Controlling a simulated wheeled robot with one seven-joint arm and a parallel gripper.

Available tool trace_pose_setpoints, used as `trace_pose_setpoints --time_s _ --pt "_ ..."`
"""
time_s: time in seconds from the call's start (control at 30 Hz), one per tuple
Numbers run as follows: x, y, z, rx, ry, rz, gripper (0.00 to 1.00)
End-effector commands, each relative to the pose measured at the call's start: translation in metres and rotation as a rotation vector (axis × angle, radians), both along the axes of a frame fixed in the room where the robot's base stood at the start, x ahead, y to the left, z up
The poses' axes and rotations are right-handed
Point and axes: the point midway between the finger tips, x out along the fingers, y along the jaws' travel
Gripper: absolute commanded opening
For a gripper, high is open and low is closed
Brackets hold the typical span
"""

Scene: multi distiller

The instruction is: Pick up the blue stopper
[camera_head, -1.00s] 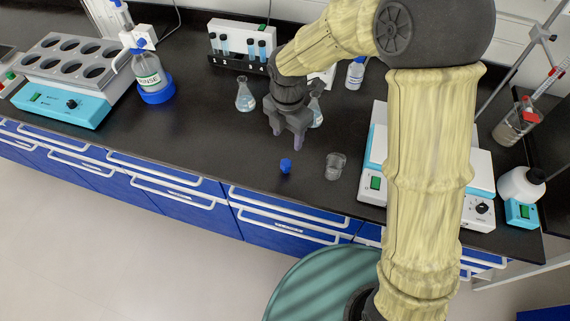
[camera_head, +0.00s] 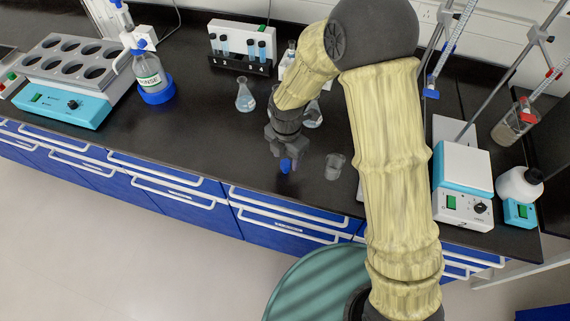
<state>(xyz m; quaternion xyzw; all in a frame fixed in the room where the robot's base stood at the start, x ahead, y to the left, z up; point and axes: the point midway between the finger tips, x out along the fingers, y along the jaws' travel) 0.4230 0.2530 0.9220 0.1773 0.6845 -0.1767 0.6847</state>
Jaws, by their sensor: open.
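The small blue stopper (camera_head: 285,166) is on the black bench top, near the front edge. My gripper (camera_head: 285,157) points down directly at it, with the fingers open around or just above the stopper. From this angle I cannot tell whether the fingers touch it. The far side of the stopper is partly hidden by the gripper.
A glass beaker (camera_head: 334,166) stands close to the right of the stopper. A conical flask (camera_head: 245,97) is behind to the left, and another flask (camera_head: 312,115) stands behind my gripper. The bench left of the stopper is clear.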

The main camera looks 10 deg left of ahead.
Motion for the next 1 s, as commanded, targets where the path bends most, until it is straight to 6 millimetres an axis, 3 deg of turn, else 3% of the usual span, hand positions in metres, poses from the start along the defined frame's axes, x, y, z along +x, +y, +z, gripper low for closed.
trace_pose_setpoints --time_s 0.3,0.83,1.0 --pt "-0.005 0.0 -0.038 -0.002 0.001 0.0 0.52" --pt "-0.004 0.001 -0.038 0.0 0.0 0.0 0.52" --pt "-0.004 0.001 -0.038 0.0 0.0 0.0 0.19"
